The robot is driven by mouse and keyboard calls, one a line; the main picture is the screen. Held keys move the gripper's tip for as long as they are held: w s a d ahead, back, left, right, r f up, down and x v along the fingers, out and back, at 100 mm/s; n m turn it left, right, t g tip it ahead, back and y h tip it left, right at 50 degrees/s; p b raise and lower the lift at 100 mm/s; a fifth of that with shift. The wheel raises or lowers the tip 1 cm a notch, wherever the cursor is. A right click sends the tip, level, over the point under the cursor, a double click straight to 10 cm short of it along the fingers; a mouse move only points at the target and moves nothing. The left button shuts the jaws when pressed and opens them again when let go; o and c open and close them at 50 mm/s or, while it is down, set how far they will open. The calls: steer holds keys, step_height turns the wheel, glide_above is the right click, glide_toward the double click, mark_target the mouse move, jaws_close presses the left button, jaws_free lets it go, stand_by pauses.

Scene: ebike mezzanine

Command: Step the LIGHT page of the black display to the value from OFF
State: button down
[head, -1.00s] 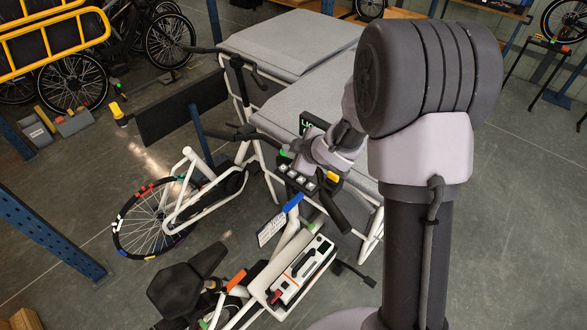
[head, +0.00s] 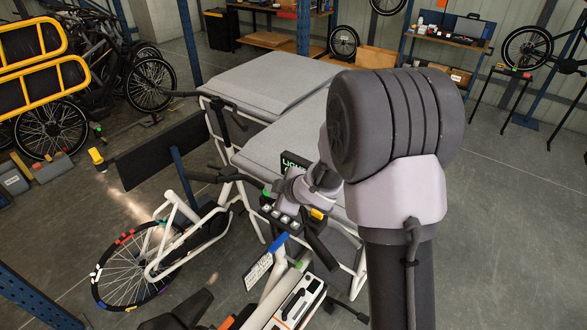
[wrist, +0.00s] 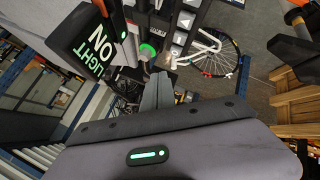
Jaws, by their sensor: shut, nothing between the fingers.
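The black display (head: 294,162) stands on the cargo bike's handlebar, partly hidden by my arm in the head view. In the wrist view the display (wrist: 88,45) is upside down and shows LIGHT and ON in pale green letters. A dark keypad (wrist: 183,30) with several light arrow buttons sits to its right, and it also shows below the display in the head view (head: 280,215). A green-ringed round control (wrist: 148,50) lies between display and keypad. My gripper (wrist: 158,80) is shut and empty, its tips just below the green control in the picture; contact cannot be told.
A handlebar grip (head: 320,246) and a yellow part (head: 318,214) are close to the keypad. A blue-and-white tag (head: 258,270) hangs below. Grey padded cargo covers (head: 270,75) lie behind the display. Open floor (head: 500,220) is at the right.

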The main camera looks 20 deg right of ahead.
stand_by(0.8)
steer(key=s+d+r+m+h+b, duration=0.2)
steer(key=s+d+m+h+b, duration=0.25)
steer(key=s+m+b, duration=0.7)
steer(key=s+a+f+m+g+y+b, duration=0.1)
steer(key=s+a+b, duration=0.3)
steer(key=s, duration=0.6)
steer(key=s+a+f+m+g+y+b, duration=0.2)
steer(key=s+a+f+m+b, duration=0.2)
steer(key=s, duration=0.7)
steer(key=shift+a+y+b, duration=0.35)
steer(key=shift+a+b, duration=0.1)
steer(key=shift+b, duration=0.5)
steer(key=shift+m, duration=0.25)
